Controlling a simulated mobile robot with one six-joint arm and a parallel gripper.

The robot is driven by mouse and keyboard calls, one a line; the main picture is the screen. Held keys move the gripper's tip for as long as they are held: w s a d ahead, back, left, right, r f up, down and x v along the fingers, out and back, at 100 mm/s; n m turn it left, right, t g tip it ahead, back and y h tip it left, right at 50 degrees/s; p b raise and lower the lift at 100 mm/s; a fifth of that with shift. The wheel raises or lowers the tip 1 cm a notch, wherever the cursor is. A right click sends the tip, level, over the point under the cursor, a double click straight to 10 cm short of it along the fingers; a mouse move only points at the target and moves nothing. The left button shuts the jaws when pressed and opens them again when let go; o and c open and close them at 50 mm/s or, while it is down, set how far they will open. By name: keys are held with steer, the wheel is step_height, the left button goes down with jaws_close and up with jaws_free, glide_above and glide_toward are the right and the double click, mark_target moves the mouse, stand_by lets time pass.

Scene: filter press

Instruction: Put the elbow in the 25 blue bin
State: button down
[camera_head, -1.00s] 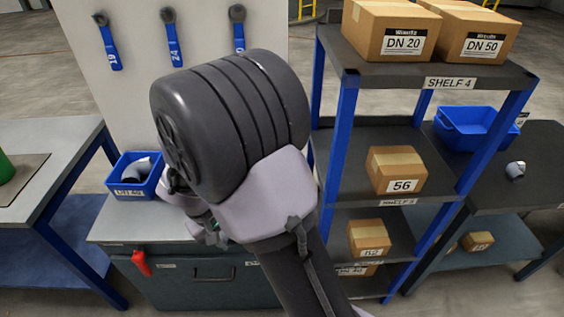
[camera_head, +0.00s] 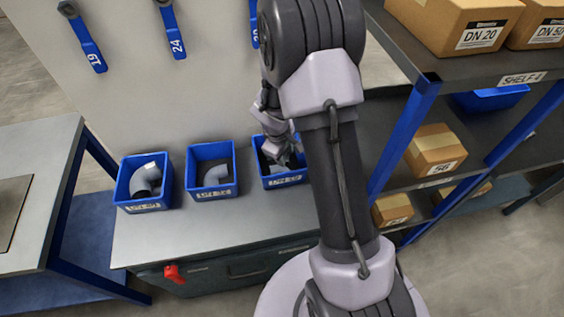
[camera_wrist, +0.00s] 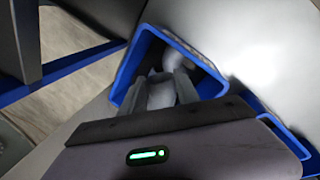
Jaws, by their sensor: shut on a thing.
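My gripper (camera_head: 284,152) reaches down into the rightmost of three blue bins (camera_head: 284,181) on the workbench. Its label is too blurred to read surely. In the wrist view my gripper's fingers (camera_wrist: 164,90) are shut on a grey elbow (camera_wrist: 161,95), low inside the blue bin (camera_wrist: 127,82). Another pale grey rounded piece (camera_wrist: 178,58) shows beyond the fingers in the bin. My gripper and arm hide part of the bin in the head view.
The left bin (camera_head: 144,206) and middle bin (camera_head: 215,192) hold grey elbows. Blue-handled wrenches (camera_head: 172,32) hang on the panel behind. A shelf with boxes (camera_head: 436,152) stands close on the right. The bench front (camera_head: 200,240) is clear.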

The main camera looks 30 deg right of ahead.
step_height(320, 180, down, 5)
steer(key=shift+b, duration=1.1)
steer(key=shift+r, duration=0.25)
steer(key=shift+f, duration=0.15)
steer(key=c, duration=1.2)
jaws_free()
steer(key=shift+o, duration=0.2)
